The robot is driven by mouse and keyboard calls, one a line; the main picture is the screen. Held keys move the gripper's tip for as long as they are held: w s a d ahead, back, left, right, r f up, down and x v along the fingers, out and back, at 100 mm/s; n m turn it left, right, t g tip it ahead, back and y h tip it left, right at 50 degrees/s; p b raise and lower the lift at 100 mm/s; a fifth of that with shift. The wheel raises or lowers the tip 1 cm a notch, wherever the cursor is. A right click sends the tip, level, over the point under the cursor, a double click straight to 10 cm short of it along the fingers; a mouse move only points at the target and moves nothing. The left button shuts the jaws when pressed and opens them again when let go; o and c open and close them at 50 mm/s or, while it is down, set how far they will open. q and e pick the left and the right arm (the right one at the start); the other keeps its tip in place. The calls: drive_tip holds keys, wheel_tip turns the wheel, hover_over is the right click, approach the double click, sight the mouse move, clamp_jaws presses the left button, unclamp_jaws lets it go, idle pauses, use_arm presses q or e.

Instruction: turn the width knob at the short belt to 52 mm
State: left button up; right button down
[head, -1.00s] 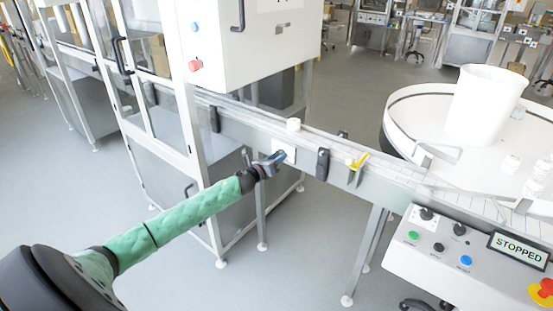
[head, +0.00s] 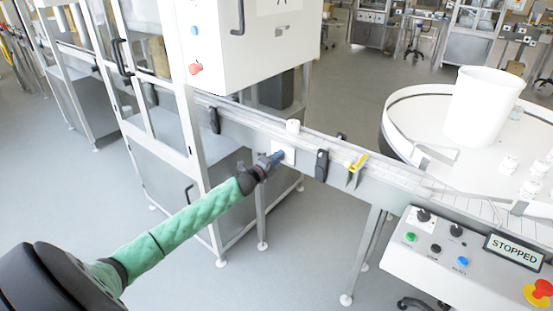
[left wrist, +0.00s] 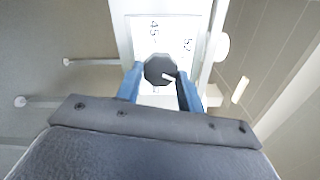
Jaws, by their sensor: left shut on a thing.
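The width knob (left wrist: 159,68) is a dark, many-sided knob with a short white mark that points to the lower right in the left wrist view. It sits on a white scale plate (left wrist: 143,40) on the side of the short belt (head: 255,123). The numbers 45 and 52 show on the plate, 52 at the upper right of the knob; the mark does not point at 52. My left gripper (head: 279,156) is at the plate, its blue fingers shut on the knob from both sides (left wrist: 160,88). My right gripper is not in view.
A white cap-like piece (head: 293,126) stands on the belt above the plate. A dark clamp (head: 321,165) and a yellow part (head: 358,162) are on the belt's side to the right. The control panel's display (head: 517,249) reads STOPPED. A white cabinet (head: 245,50) stands behind.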

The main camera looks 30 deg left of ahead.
use_arm(q)
drive_tip(key=shift+a+r+n+p, duration=0.1)
drive_tip(key=shift+n+p, duration=0.95)
drive_tip(key=shift+n, duration=3.25)
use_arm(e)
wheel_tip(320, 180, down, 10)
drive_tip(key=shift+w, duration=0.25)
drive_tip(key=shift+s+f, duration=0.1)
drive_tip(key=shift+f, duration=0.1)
use_arm(q)
drive_tip(key=o, duration=1)
drive_tip(key=shift+s+a+b, duration=0.15)
drive_tip(key=shift+s+b, duration=0.4)
drive_tip(key=shift+s, duration=1.4)
drive_tip(key=shift+s+a+b, duration=0.15)
drive_tip(key=shift+s+b, duration=0.4)
drive_tip(key=shift+s, duration=1.4)
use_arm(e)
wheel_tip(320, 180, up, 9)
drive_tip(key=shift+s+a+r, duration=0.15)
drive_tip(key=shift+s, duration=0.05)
